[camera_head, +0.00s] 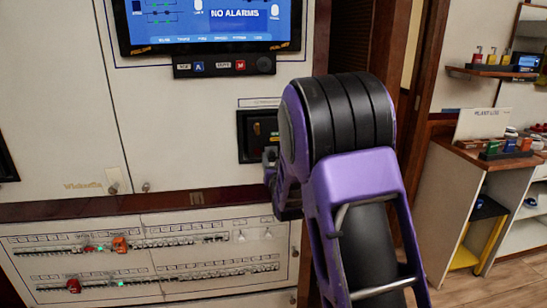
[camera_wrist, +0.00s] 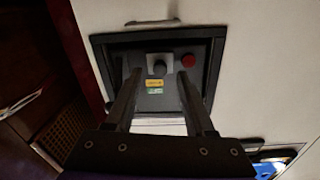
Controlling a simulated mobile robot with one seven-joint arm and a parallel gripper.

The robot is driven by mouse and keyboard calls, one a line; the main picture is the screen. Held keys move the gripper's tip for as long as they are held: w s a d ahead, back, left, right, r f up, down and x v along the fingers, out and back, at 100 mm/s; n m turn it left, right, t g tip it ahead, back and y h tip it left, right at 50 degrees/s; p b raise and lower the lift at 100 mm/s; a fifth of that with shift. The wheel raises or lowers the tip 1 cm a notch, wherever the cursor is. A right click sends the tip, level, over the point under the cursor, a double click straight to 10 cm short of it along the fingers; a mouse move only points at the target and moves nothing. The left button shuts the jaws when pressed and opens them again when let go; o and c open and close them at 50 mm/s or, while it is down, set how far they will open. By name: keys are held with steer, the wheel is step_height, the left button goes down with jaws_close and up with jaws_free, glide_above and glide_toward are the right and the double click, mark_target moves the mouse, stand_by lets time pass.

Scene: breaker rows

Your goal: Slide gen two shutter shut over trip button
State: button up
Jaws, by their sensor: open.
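A recessed dark panel with a black frame (camera_wrist: 215,68) fills the middle of the wrist view. In it are a dark round knob (camera_wrist: 159,68) on a lighter grey plate, a red round button (camera_wrist: 188,61), a yellow label (camera_wrist: 154,82) and a green label (camera_wrist: 155,91). The red button is uncovered. I cannot tell which part is the shutter. My gripper (camera_wrist: 161,76) is open and empty, its two fingers reaching toward the panel on either side of the knob and labels. In the head view my arm partly hides the recess (camera_head: 245,136).
A screen reading NO ALARMS (camera_head: 215,20) is above, with a button strip (camera_head: 225,65) below it. Breaker rows (camera_head: 160,262) lie lower left. A shelf unit (camera_head: 455,185) stands at the right.

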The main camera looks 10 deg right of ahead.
steer(key=shift+w, duration=0.9)
jaws_close()
stand_by(0.9)
